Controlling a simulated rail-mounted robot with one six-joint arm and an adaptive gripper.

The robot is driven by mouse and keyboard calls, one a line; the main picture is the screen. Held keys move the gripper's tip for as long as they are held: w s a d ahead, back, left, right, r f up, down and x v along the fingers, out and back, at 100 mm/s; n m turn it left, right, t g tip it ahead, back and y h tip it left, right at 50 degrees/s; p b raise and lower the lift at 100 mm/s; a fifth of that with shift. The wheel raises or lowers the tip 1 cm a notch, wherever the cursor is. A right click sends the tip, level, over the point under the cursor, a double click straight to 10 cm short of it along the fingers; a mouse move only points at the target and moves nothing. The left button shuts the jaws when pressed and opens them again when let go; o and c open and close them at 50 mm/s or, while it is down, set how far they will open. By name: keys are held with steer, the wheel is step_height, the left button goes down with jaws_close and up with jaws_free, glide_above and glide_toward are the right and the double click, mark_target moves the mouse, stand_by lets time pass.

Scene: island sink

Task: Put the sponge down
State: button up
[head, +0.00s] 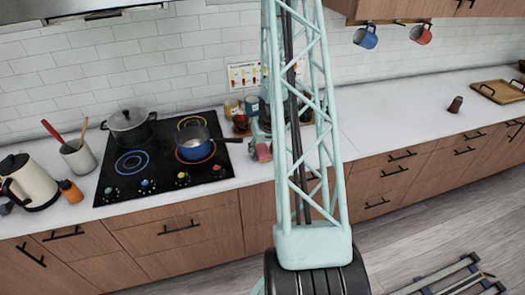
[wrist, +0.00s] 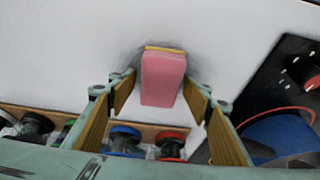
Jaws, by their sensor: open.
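The sponge (wrist: 163,78) is pink with a yellow layer along one edge. In the wrist view it lies between the two fingers of my gripper (wrist: 160,88), with a gap visible on each side. My gripper is open around it. In the head view the sponge (head: 263,152) is on the white counter (head: 400,110), just right of the black hob. My column hides much of the arm and gripper there.
The hob (head: 115,185) holds a blue pot (head: 195,148) and a lidded pot (head: 130,127). In the wrist view a tray of jars with coloured lids (wrist: 124,134) is close to the fingers. The counter right of my column is mostly clear.

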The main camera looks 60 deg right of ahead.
steer(key=v, duration=1.2)
stand_by(0.5)
steer(key=shift+r, duration=0.15)
stand_by(0.8)
